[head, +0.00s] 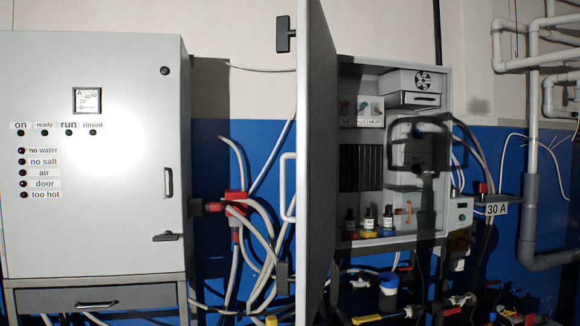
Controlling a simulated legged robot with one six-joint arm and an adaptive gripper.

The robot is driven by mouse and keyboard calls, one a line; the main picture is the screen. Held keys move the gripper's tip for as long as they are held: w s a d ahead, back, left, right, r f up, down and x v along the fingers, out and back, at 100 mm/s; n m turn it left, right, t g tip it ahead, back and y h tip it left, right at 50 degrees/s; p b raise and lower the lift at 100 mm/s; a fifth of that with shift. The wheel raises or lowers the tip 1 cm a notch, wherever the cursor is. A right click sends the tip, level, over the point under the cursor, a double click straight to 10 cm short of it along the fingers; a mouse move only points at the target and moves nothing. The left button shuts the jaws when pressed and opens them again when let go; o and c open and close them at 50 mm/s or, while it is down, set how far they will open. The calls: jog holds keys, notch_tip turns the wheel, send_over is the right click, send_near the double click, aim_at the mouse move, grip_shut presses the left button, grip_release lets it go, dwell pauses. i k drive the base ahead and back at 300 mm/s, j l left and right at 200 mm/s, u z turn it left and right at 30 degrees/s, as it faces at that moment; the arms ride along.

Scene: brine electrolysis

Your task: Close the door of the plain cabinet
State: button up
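The plain cabinet (447,85) is a grey wall box right of centre in the head view, with its front open. Its door (317,160) stands wide open at the cabinet's left side and reaches toward me, seen nearly edge-on with its inner face showing. A pale bar handle (287,187) and a dark latch (284,34) stick out left of the door's free edge. My gripper is not in view. A dark shape, apparently a shadow, falls across the cabinet's inside right part.
Inside the cabinet are a fan unit (413,82), dark fins (361,169) and several small bottles (368,221). A shut cabinet with labelled lamps (100,240) stands left. Hoses (240,235) hang between them. Pipes (533,150) run along the right wall; clutter lies below.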

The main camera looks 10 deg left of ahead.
aim_at(314, 155)
jog(key=i+j+z, duration=0.1)
jog(key=j, duration=0.75)
jog(key=i+j, duration=0.1)
jog(key=j, duration=0.75)
jog(key=z, duration=0.05)
